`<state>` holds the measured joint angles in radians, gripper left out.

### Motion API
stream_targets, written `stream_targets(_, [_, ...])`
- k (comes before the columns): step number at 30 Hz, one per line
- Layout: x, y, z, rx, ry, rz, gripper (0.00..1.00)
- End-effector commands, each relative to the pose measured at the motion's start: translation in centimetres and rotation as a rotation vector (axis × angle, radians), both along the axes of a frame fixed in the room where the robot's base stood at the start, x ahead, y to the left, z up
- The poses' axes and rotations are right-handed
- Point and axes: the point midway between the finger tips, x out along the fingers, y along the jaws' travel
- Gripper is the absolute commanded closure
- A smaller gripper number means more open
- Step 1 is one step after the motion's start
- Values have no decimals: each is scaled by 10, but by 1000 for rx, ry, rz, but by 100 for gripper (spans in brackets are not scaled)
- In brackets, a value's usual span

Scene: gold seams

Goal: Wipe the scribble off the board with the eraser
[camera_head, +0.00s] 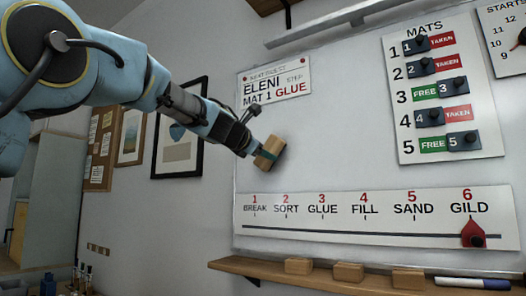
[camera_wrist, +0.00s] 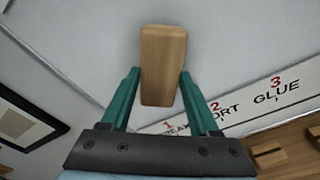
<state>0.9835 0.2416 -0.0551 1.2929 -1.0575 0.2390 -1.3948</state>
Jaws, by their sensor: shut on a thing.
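My gripper (camera_head: 258,150) is shut on a wooden block eraser (camera_head: 268,154) and holds it up at the left part of the white board (camera_head: 350,150). In the wrist view the eraser (camera_wrist: 163,65) sits between the two teal fingers of my gripper (camera_wrist: 162,88). I cannot tell whether the eraser touches the board. No scribble shows on the visible board surface; the part behind the eraser and gripper is hidden.
A MATS panel (camera_head: 447,95), a name card (camera_head: 275,82) and a step strip (camera_head: 365,218) with a red marker (camera_head: 473,235) are on the board. The ledge (camera_head: 240,265) below bears several wooden blocks (camera_head: 348,272) and a pen (camera_head: 472,283). Framed pictures (camera_head: 180,130) hang left.

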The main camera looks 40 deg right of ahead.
Motion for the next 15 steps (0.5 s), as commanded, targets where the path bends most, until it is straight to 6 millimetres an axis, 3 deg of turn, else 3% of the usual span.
stream_targets(15, [3, -10, 1, 0, 0, 0, 90])
